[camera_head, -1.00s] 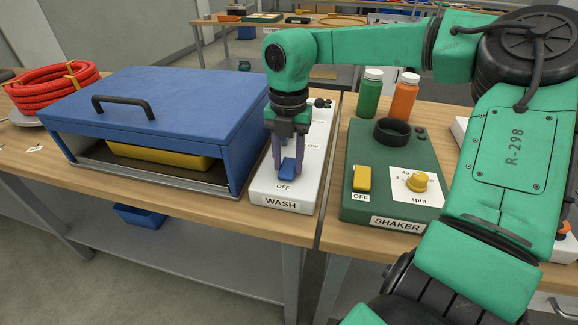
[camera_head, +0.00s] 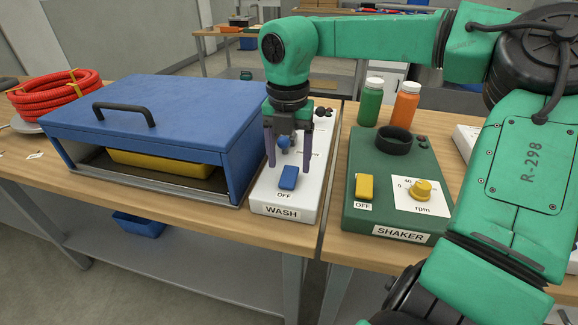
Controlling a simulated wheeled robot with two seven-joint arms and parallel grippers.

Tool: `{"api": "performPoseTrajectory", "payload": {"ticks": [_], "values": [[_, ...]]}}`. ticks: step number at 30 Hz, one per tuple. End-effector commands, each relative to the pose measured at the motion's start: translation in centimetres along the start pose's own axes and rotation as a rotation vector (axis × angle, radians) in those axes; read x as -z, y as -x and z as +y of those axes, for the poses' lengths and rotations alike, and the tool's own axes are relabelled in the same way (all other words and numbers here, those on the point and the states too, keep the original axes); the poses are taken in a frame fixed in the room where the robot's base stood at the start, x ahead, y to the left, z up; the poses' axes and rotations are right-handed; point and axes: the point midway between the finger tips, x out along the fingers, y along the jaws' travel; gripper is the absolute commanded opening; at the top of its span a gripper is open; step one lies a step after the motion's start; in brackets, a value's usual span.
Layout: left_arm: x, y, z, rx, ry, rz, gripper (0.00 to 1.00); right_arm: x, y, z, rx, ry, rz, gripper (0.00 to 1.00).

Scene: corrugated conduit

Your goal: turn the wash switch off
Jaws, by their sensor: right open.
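The wash panel (camera_head: 282,205) is a white box labelled WASH on the wooden bench. Its blue rocker switch (camera_head: 288,178) sits near the front, just above the word OFF. I cannot tell for sure which way the rocker is tilted. My right gripper (camera_head: 289,167) points down over the panel, open and empty. Its two purple-grey fingers are spread left and right, with their tips just behind and above the switch, apart from it. A blue knob (camera_head: 283,142) shows between the fingers, further back on the panel. My left gripper is out of view.
A blue-lidded box (camera_head: 150,115) with a yellow tray inside stands close on the left. The green SHAKER panel (camera_head: 385,205) with a yellow switch and knob stands on the right. Green and orange bottles are behind it. Red conduit (camera_head: 55,97) lies coiled far left.

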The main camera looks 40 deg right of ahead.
Motion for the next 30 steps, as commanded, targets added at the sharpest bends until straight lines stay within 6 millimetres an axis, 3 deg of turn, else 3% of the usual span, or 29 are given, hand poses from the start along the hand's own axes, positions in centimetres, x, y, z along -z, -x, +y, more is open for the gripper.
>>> {"api": "performPoseTrajectory", "payload": {"ticks": [6,12,30], "values": [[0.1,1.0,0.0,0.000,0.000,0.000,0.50,-0.1,7.0,0.1,-0.002,-0.001,-0.006,0.72],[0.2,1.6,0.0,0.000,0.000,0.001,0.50,0.0,11.1,0.1,-0.001,-0.001,-0.003,0.72],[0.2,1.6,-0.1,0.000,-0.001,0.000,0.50,0.0,11.8,0.0,-0.001,0.000,-0.001,0.72]]}}
